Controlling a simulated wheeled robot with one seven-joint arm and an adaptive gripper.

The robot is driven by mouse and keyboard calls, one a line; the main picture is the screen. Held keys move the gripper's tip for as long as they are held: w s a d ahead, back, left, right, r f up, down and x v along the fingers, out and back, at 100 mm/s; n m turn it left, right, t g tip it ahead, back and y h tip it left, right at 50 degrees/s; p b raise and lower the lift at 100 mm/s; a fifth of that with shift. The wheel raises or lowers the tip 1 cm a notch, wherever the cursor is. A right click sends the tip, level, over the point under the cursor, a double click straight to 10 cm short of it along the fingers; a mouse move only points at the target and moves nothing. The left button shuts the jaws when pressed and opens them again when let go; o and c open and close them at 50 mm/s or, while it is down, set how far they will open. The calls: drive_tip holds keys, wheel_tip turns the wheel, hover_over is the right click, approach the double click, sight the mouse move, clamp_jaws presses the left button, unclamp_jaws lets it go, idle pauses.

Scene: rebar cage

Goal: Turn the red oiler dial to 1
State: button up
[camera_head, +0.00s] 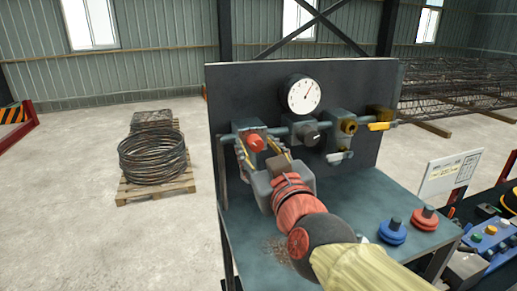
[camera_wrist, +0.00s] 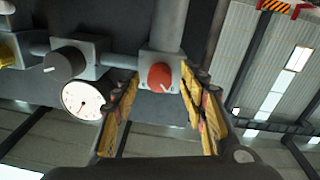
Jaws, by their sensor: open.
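The red oiler dial (camera_head: 255,142) is a round red knob on a grey block at the left of the panel's pipe row. It shows in the wrist view (camera_wrist: 160,76) with a light pointer mark on its face. My gripper (camera_head: 264,144) is open, with one finger to each side of the dial. In the wrist view its yellow-padded fingers (camera_wrist: 156,95) stand apart, and the dial sits between and just beyond the tips. I cannot tell if a finger touches it. The numbers around the dial are too small to read.
A white gauge (camera_head: 303,95), a black knob (camera_head: 308,134) and a yellow-handled valve (camera_head: 379,126) are right of the dial. Blue (camera_head: 392,231) and red (camera_head: 425,218) knobbed discs stand on the bench (camera_head: 375,190). Wire coils (camera_head: 152,155) lie on a pallet at left.

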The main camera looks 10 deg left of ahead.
drive_tip(key=shift+s, duration=0.1)
drive_tip(key=shift+c, duration=1.1)
clamp_jaws()
drive_tip(key=shift+m+b, duration=1.1)
drive_tip(key=shift+m, duration=1.7)
drive_tip(key=shift+o, duration=1.1)
unclamp_jaws()
drive_tip(key=shift+d, duration=0.1)
